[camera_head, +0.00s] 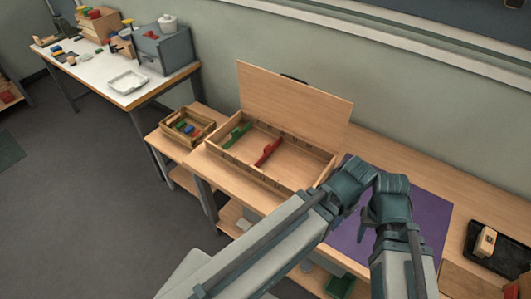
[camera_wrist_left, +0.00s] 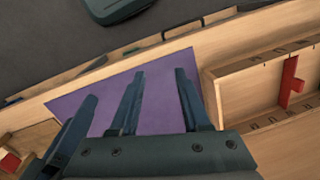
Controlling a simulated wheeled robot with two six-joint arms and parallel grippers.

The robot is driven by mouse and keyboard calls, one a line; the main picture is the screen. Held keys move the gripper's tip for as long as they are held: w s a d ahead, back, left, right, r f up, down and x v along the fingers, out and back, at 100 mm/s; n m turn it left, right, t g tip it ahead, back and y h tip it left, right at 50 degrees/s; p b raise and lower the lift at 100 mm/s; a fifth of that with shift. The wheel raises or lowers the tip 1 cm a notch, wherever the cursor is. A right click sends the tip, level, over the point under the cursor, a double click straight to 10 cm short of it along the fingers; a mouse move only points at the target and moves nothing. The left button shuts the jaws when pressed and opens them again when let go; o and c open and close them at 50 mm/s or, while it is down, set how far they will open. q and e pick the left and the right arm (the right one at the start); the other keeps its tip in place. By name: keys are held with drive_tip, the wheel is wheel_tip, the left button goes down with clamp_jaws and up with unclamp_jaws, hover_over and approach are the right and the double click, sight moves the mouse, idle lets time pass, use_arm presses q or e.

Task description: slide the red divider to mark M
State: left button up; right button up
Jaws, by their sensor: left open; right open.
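The red divider (camera_head: 267,151) stands crosswise in a shallow wooden box (camera_head: 210,147) with its lid raised. It also shows at the right of the left wrist view (camera_wrist_left: 290,82), between two lettered walls. The letters are too small to read, so I cannot tell which is M. A green divider (camera_head: 237,135) stands farther left in the box. My left gripper (camera_head: 352,178) is right of the box, over the purple mat, its fingertips partly hidden; its open, empty fingers show in the wrist view (camera_wrist_left: 136,85). My right gripper (camera_head: 365,218) is open close beside it.
The box's raised lid (camera_head: 293,100) stands along its back. A crate of coloured pieces (camera_head: 187,127) is left of the box. The purple mat (camera_head: 430,207) is bare where visible. A black tray (camera_head: 490,250) lies at the far right.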

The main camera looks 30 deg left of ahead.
idle(0.5)
use_arm(q)
drive_tip(key=n+t+h+b, duration=0.2)
drive_tip(key=n+t, duration=0.1)
drive_tip(key=t, duration=0.2)
approach(267, 147)
drive_tip(key=b+x, duration=0.9)
drive_tip(key=b, duration=0.4)
drive_tip(key=shift+w+f, duration=0.15)
drive_tip(key=shift+f, duration=0.05)
use_arm(e)
wheel_tip(267, 147, down, 15)
drive_tip(key=shift+r, duration=0.1)
use_arm(q)
drive_tip(key=shift+r, duration=0.1)
clamp_jaws()
